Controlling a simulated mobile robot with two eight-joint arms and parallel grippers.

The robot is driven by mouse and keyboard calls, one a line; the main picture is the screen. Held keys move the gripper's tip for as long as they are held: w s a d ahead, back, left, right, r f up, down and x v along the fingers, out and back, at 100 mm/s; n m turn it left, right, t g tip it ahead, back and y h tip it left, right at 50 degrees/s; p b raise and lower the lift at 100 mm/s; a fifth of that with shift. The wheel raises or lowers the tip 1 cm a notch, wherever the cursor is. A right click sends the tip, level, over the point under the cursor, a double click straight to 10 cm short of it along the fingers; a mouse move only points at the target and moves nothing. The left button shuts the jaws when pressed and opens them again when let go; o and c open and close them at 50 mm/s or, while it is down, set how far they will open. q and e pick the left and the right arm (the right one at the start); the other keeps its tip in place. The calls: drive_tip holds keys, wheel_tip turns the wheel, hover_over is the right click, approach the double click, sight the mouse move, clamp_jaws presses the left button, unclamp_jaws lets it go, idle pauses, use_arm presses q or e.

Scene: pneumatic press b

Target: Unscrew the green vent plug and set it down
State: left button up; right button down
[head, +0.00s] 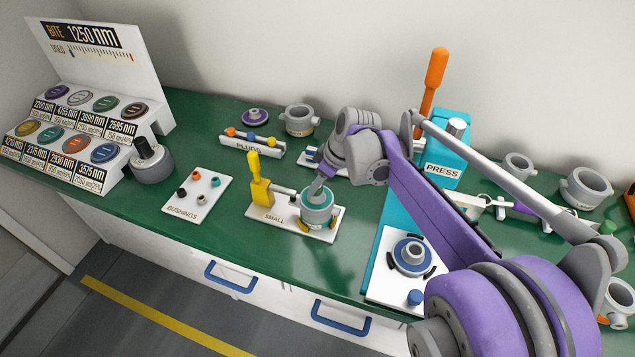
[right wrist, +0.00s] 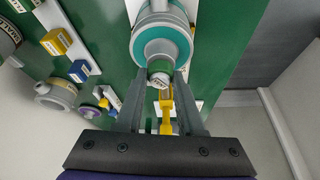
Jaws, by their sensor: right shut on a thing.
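The green vent plug (right wrist: 160,69) shows in the right wrist view as a small green cylinder with a pale, marked end. It is between the fingertips of my right gripper (right wrist: 161,82), which is shut on it. Just beyond it is a grey round housing with a teal face (right wrist: 162,43); I cannot tell whether the plug still touches it. In the head view the housing (head: 317,212) stands on the white plate marked SMALL (head: 283,226), with my right gripper (head: 317,188) coming down over its top. The plug is hidden there. My left gripper is not in view.
A yellow-handled clamp (head: 260,190) stands beside the housing. The BUSHINGS plate (head: 190,211) lies left and the PLUGS rack (head: 252,146) behind. The teal press (head: 450,150) with an orange lever stands right. The green bench is bare in front of the SMALL plate.

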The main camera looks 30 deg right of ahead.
drive_tip(key=n+g+y, duration=0.1)
drive_tip(key=n, duration=0.4)
drive_tip(key=c, duration=0.7)
unclamp_jaws()
drive_tip(key=shift+c, duration=0.2)
drive_tip(key=m, duration=0.3)
drive_tip(key=m+t+h, duration=0.1)
drive_tip(key=m, duration=0.2)
drive_tip(key=shift+a+h, duration=0.15)
drive_tip(key=shift+h, duration=0.15)
drive_tip(key=m+h, duration=0.1)
drive_tip(key=m, duration=0.2)
drive_tip(key=m+h, duration=0.1)
drive_tip(key=m, duration=0.2)
drive_tip(key=shift+t, duration=0.3)
drive_tip(key=shift+c, duration=0.3)
